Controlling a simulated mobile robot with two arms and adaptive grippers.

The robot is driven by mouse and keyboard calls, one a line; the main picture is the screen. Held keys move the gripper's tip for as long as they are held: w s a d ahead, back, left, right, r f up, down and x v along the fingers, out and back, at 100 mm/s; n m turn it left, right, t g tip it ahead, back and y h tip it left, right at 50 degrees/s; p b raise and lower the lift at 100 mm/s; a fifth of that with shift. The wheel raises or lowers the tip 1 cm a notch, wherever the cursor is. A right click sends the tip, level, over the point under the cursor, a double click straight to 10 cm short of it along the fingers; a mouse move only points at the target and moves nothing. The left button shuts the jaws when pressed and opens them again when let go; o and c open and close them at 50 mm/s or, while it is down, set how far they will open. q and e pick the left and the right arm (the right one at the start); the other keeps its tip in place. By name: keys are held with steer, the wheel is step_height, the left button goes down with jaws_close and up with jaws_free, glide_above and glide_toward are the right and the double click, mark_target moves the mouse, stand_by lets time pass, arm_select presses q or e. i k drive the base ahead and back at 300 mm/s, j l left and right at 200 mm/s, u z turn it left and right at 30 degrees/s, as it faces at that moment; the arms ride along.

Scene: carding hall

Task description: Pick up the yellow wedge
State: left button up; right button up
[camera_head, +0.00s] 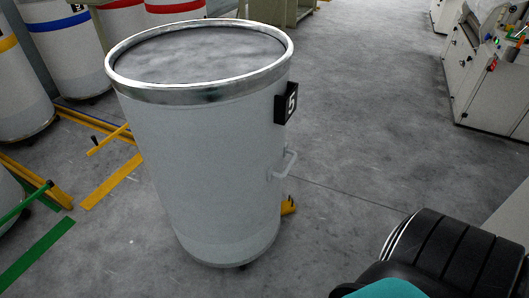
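A small yellow wedge (289,205) lies on the floor at the lower right side of a large grey can (205,165). The can hides part of the wedge, and only its right end shows. The can stands upright, with a metal rim, a black plate with the number 5 and a handle on its right side. Neither of my grippers is in view. A black ribbed part with a teal piece at the bottom right seems to be part of my own arm.
Several more cans, with yellow, blue and red bands, stand at the upper left, one blue-banded can (67,50) among them. Yellow and green bars and floor strips lie at the left. A white machine (485,75) stands at the upper right. The middle-right floor is clear.

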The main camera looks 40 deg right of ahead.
mark_target(287, 206)
steer(key=i+l+u, duration=0.1)
steer(key=l+u, duration=0.15)
steer(key=l, duration=0.8)
steer(key=l+u, duration=0.25)
steer(key=l, duration=0.85)
steer(key=k+l+u, duration=0.1)
steer(key=l+u, duration=0.15)
steer(key=l, duration=0.8)
